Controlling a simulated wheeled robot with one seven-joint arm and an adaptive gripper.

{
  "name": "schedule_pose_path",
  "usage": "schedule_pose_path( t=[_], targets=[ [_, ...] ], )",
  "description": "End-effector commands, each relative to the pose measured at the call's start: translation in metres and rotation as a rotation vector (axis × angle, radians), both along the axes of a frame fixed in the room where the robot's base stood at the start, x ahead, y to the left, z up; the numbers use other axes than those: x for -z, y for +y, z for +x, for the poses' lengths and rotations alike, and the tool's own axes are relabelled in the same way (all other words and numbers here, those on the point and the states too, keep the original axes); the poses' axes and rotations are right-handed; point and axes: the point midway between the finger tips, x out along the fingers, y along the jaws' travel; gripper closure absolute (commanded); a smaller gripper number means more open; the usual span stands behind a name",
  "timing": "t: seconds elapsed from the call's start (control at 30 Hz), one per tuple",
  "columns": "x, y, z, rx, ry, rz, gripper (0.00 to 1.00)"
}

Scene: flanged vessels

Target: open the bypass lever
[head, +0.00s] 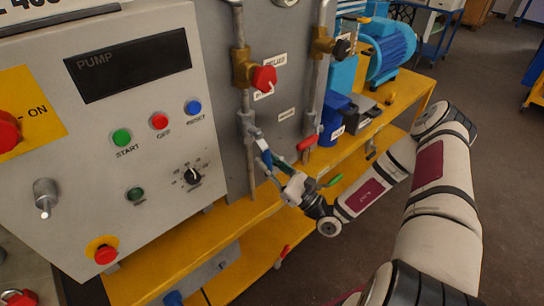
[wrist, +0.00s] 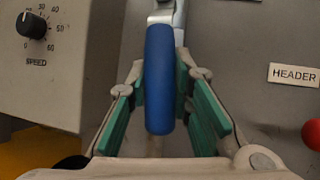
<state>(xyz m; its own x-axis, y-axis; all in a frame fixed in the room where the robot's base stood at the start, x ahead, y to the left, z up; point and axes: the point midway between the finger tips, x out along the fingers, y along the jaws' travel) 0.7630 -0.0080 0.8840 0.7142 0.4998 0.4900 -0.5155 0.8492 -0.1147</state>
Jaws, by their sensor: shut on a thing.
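A lever with a blue grip (wrist: 160,80) on a metal shank points down toward me in the wrist view. I take it for the bypass lever, though no label naming it is readable. It also shows in the head view (head: 266,158), on a valve at the lower end of the left pipe. My gripper (head: 274,167) is shut on the blue grip, with a green-padded finger on each side (wrist: 160,103). The fingers and palm partly hide the lever in the head view.
A red-handled lever (head: 307,142) is close on the right, its red end (wrist: 313,134) at the wrist view's edge. A HEADER plate (wrist: 294,75) is between. The PUMP control box (head: 95,130) stands left. Red knob (head: 263,78) above; yellow bench (head: 240,212) below.

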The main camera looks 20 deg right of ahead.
Motion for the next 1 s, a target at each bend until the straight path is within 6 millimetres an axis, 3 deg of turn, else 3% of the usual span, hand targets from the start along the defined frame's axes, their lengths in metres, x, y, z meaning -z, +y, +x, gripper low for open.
schedule_pose_path(
  t=[0.33,0.83,0.87,0.9,0.93,1.0],
  targets=[
    [0.0022,0.0106,-0.0047,-0.002,0.046,0.11,1.0],
    [0.0023,0.0123,-0.0053,-0.005,0.051,0.124,1.0],
    [0.0023,0.0123,-0.0053,-0.005,0.051,0.124,0.73],
    [0.0023,0.0122,-0.0052,-0.004,0.052,0.125,0.64],
    [0.0022,0.0121,-0.0052,-0.004,0.05,0.124,0.59],
    [0.0019,0.0118,-0.0049,-0.004,0.05,0.124,0.59]
  ],
)
